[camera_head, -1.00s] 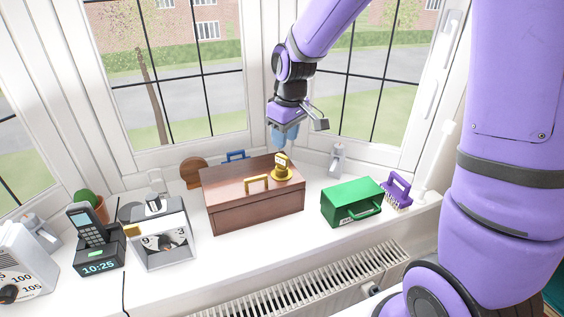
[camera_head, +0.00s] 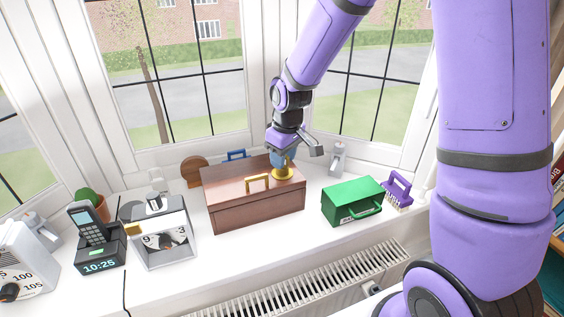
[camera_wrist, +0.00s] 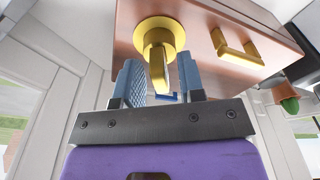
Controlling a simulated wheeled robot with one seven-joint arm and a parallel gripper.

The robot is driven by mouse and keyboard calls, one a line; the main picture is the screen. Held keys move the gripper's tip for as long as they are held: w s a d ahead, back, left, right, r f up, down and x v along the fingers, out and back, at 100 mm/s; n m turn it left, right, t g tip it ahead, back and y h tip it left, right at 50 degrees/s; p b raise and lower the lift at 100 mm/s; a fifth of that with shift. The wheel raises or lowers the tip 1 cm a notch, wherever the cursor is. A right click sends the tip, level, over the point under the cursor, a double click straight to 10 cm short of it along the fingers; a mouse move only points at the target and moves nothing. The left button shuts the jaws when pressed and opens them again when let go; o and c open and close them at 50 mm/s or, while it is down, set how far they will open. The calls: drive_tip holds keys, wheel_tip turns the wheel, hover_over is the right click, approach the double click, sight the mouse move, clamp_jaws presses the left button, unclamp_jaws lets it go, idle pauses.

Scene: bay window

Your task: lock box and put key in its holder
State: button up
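In the wrist view, the yellow piece (camera_wrist: 158,66) is between the two blue fingers of my gripper (camera_wrist: 159,82), which are apart, with a visible gap at the left finger. I cannot pick out a key holder for certain.
A green case (camera_head: 350,202) and a purple brush (camera_head: 398,188) stand right of the box. A grey device with a dial (camera_head: 160,238) and a phone on a clock dock (camera_head: 97,250) stand left. A blue handle (camera_head: 235,155) shows behind the box. Windows stand close behind.

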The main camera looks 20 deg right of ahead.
clamp_jaws()
drive_tip(key=n, duration=0.4)
drive_tip(key=shift+n+y, duration=0.3)
drive_tip(key=shift+n, duration=0.7)
drive_tip(key=shift+n+g, duration=0.3)
drive_tip(key=shift+n, duration=0.4)
drive_tip(key=n, duration=0.3)
drive_tip(key=shift+w+n, duration=0.1)
drive_tip(key=shift+n, duration=0.2)
drive_tip(key=shift+n+g, duration=0.3)
drive_tip(key=shift+n, duration=0.2)
